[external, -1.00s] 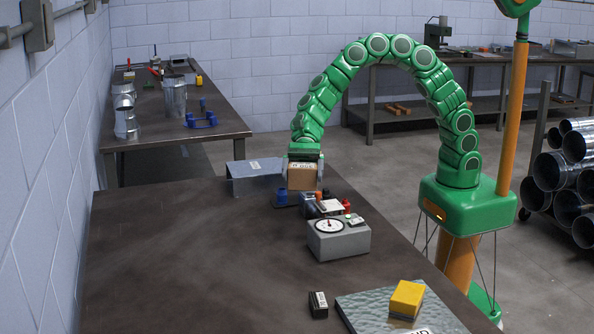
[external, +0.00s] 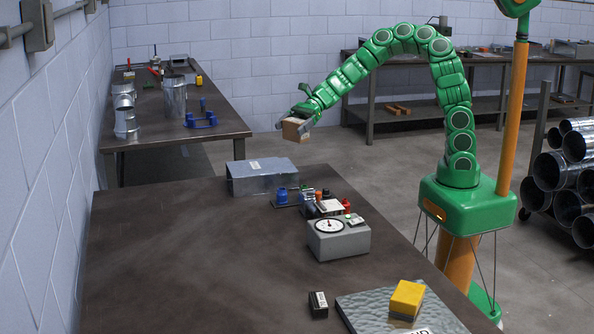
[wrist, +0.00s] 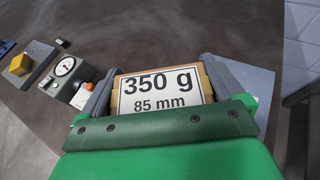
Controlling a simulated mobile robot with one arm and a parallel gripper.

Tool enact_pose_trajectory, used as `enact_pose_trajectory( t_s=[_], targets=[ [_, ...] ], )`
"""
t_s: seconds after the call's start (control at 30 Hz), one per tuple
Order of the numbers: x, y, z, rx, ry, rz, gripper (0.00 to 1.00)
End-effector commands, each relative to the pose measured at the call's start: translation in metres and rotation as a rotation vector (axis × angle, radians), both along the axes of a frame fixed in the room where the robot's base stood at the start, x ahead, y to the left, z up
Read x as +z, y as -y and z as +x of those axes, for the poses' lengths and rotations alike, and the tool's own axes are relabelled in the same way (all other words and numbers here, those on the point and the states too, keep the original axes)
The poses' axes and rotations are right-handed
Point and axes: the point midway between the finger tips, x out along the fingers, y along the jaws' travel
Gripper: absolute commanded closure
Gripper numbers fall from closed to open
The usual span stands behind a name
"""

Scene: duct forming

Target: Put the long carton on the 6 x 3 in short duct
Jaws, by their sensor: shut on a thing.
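My gripper (external: 297,119) is shut on a brown carton (external: 294,131). In the wrist view the carton (wrist: 160,92) sits between the two grey fingers, and its white label reads "350 g 85 mm". The carton is in the air, tilted, beyond and above the far end of the near table. The short duct (external: 262,182), a grey sheet-metal box shape with a small label on top, lies at that table's far end. The carton is apart from it, up and to the right in the external view. In the wrist view the duct (wrist: 257,84) is partly hidden behind my gripper.
Right of the duct stand a blue-knobbed item (external: 282,196), several small parts and a grey dial gauge box (external: 338,240). A yellow block (external: 406,299) rests on a metal plate (external: 365,312), with a small black block (external: 318,305) beside it. The near table's left side is clear.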

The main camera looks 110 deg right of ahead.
Motion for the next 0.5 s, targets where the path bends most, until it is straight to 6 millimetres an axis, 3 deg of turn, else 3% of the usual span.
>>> enact_pose_trajectory(
  t_s=[0.2,0.37,0.5],
  targets=[
    [0.009,0.036,-0.021,-0.094,0.007,0.002,0.50],
    [0.012,0.047,-0.027,-0.122,0.008,0.000,0.50],
    [0.008,0.051,-0.021,-0.128,0.007,0.001,0.50]
  ],
)
